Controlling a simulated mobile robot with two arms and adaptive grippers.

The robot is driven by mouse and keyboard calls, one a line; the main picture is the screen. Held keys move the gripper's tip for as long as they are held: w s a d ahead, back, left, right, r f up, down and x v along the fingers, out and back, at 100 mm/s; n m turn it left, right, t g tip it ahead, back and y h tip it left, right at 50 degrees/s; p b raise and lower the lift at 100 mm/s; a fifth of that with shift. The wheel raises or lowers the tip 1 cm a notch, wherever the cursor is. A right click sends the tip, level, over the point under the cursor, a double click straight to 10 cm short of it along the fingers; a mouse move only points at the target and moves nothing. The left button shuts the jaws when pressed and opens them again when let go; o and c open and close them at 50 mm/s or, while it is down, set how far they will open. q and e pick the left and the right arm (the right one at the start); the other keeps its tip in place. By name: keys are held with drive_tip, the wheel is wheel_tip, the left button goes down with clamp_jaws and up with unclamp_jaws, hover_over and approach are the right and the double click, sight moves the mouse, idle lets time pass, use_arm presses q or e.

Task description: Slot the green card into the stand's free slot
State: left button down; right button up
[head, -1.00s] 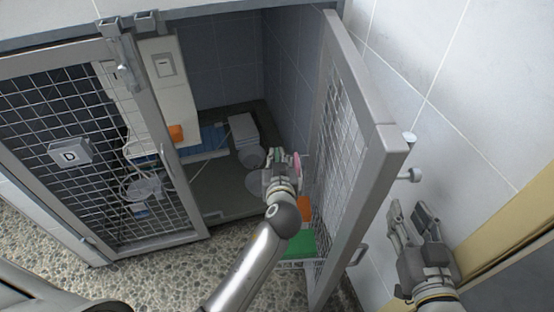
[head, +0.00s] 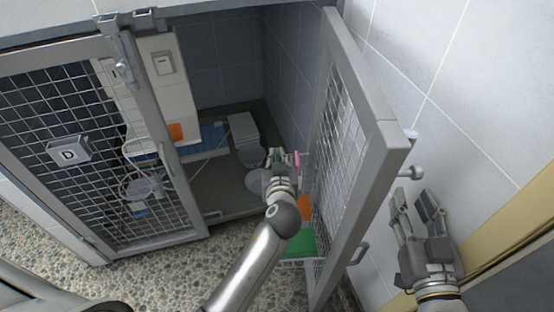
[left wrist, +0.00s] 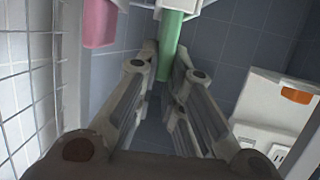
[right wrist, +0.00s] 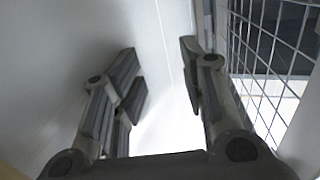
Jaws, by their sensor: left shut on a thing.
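My left gripper (head: 282,168) is inside the open kennel doorway, beside the open mesh door. In the left wrist view its fingers (left wrist: 165,75) are shut on the lower end of the green card (left wrist: 171,48), seen as a narrow upright strip. A white piece (left wrist: 182,5) meets the card's top; I cannot tell whether it belongs to the stand. A pink card (left wrist: 100,22) hangs to the left of the green one, and it also shows in the head view (head: 297,159). The stand's slots are not clearly visible. My right gripper (head: 410,200) is open and empty outside the door.
The open mesh door (head: 375,165) stands close to the right of my left arm. Orange (head: 304,208) and green (head: 298,243) items show low by it. Kennel door D (head: 70,152) is shut at left.

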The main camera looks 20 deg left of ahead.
use_arm(q)
drive_tip(key=shift+f, duration=0.15)
use_arm(e)
drive_tip(key=shift+w+a+r+t, duration=0.15)
drive_tip(key=shift+r+t, duration=0.25)
drive_tip(key=shift+r, duration=0.4)
drive_tip(key=shift+r, duration=0.1)
use_arm(q)
drive_tip(key=c, duration=1.5)
unclamp_jaws()
drive_tip(key=shift+o, duration=0.2)
